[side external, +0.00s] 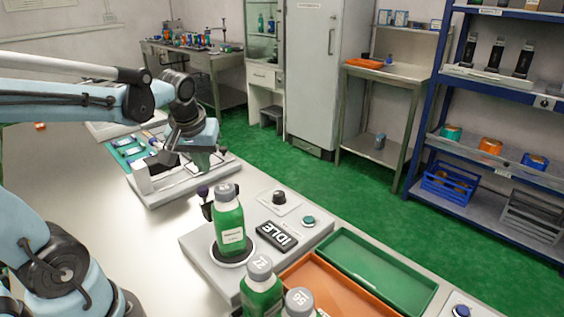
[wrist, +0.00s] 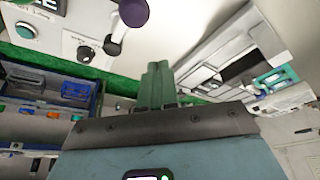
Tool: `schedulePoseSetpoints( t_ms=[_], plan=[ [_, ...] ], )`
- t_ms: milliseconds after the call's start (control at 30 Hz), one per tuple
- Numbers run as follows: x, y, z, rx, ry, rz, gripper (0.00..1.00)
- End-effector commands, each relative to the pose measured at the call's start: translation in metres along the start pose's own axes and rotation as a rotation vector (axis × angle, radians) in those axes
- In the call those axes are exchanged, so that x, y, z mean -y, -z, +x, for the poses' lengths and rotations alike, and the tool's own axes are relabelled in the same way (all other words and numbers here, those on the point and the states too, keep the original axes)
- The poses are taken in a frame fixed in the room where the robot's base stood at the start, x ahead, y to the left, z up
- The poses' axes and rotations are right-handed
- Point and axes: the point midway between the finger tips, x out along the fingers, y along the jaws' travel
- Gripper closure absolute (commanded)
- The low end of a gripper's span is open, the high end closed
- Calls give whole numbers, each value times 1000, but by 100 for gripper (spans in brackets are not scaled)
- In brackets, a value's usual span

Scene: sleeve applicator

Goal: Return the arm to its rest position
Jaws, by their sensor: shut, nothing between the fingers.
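My gripper (side external: 203,160) hangs over the white fixture (side external: 185,180) beside the sleeve applicator. In the wrist view its green fingers (wrist: 157,85) are together with nothing between them. My arm reaches in from the left, its forearm roughly level. The sleeve applicator (side external: 205,252) is a pale box with a display (side external: 277,237) reading IDLE. A green bottle (side external: 230,228) with a grey cap stands upright on its round seat, apart from my gripper. A dark purple lever knob (side external: 203,192) stands behind the bottle; it also shows in the wrist view (wrist: 133,12).
An orange tray (side external: 325,288) and a green tray (side external: 378,272) lie right of the applicator. More capped green bottles (side external: 262,290) stand in front. The table's left part (side external: 100,200) is mostly clear. A blue shelf rack (side external: 440,110) stands beyond.

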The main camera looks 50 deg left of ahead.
Motion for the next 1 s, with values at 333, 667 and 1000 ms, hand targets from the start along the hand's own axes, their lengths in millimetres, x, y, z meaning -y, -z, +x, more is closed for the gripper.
schedulePoseSetpoints(
  t_ms=[333,667,1000],
  plan=[
    [-2,4,-35,-1,0,2,100],
    [-5,4,-76,0,0,1,100],
    [-5,4,-80,0,1,-2,100]
  ],
)
